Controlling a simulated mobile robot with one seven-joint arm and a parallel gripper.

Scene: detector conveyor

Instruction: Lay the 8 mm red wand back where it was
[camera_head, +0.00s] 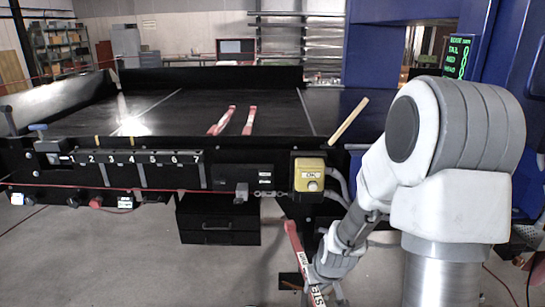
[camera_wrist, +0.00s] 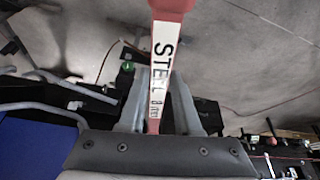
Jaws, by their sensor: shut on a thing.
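In the wrist view the wand (camera_wrist: 169,8) passes between the fingers of my gripper (camera_wrist: 157,85). Its label reads something like "STEEL" with small, unclear print below. Two other red wands, a left one (camera_head: 221,121) and a right one (camera_head: 249,120), lie side by side on the black conveyor belt (camera_head: 170,115). Their sizes cannot be read.
A numbered rack (camera_head: 135,170), marked 1 to 7, runs along the conveyor's front left. The yellow button box (camera_head: 309,174) stands at the front edge. A pale stick (camera_head: 348,120) angles up near the blue machine (camera_head: 375,60). Bare belt surrounds the two wands.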

